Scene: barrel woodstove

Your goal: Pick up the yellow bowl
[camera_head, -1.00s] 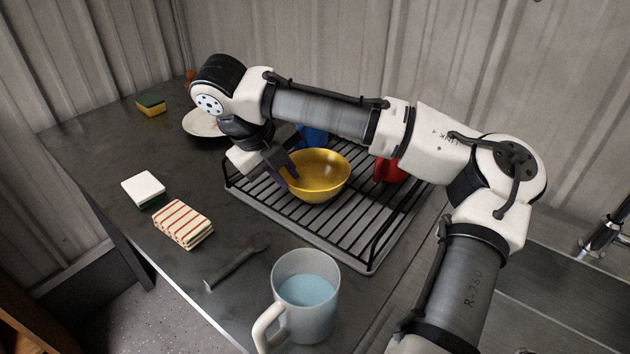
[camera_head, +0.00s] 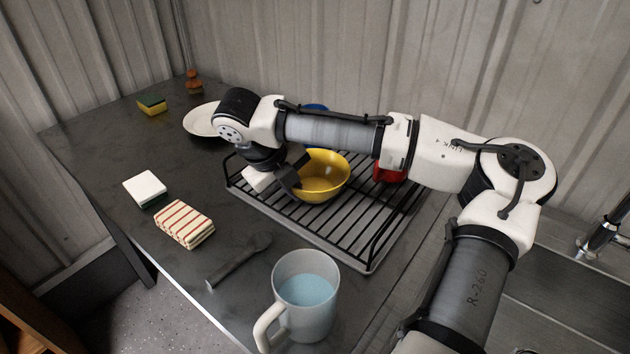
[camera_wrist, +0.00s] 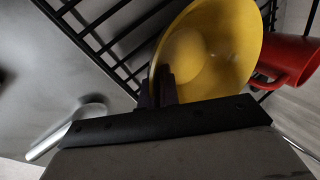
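The yellow bowl (camera_head: 325,178) sits upright on the black wire dish rack (camera_head: 350,237). My gripper (camera_head: 294,186) is at the bowl's left rim, pointing down. In the wrist view the bowl (camera_wrist: 215,50) fills the upper middle. There the two dark fingers of my gripper (camera_wrist: 157,88) are close together, with the bowl's rim between them. The gripper looks shut on the rim. The bowl's left side is partly hidden by the fingers.
A red mug (camera_head: 388,171) stands right of the bowl, and a blue item (camera_head: 316,110) is partly hidden behind my arm. A white plate (camera_head: 202,120), striped cloth (camera_head: 184,224), dark utensil (camera_head: 238,262) and mug of water (camera_head: 305,325) surround the rack.

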